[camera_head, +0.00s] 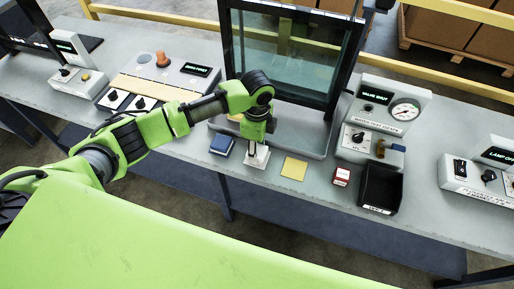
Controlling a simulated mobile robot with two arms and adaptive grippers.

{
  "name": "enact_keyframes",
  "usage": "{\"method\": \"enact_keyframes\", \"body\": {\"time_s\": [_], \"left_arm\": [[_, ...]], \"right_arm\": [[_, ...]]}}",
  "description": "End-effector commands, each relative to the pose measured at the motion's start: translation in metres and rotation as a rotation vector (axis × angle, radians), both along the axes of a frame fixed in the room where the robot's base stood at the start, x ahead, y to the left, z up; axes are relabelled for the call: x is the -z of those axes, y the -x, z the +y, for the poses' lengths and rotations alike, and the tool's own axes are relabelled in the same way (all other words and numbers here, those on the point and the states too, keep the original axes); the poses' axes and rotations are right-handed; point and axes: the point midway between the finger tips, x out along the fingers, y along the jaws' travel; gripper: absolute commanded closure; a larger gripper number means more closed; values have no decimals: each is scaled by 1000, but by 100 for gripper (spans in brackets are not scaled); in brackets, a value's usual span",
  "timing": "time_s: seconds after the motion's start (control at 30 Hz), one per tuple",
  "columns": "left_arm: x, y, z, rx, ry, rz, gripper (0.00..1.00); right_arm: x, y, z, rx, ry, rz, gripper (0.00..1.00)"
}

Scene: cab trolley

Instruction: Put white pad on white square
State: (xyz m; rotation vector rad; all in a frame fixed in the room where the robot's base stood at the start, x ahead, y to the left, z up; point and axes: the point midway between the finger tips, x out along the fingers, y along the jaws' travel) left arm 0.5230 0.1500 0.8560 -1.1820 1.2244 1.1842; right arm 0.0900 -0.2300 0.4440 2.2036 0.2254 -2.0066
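My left gripper (255,146) points straight down over the bench, just in front of the glass-fronted frame. A small flat white piece (260,163) lies right under its fingertips. I cannot tell whether this is the white pad, the white square, or one on top of the other. The fingers hide part of it, and they are too small to show whether they are open or shut on something. No other white pad or square is clear in view. My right gripper is not in view.
A blue block (221,145) lies just left of the gripper. A yellow square (294,168) and a small red-and-white box (341,176) lie to the right, then a black bin (381,188). The glass-fronted frame (290,60) stands close behind. Control boxes line the bench (235,172).

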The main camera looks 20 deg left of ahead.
Motion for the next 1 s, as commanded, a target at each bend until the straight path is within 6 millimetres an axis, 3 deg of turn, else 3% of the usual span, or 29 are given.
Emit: {"method": "enact_keyframes", "body": {"time_s": [0.47,0.5,0.83,1.0], "left_arm": [[12,0,0,1,0,-2,81],[12,0,0,1,0,-3,52],[11,0,0,0,-1,-3,52],[-4,-1,0,-1,1,-5,52]], "right_arm": [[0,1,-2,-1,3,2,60],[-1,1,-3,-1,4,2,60],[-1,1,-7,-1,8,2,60],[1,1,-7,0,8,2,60]]}}
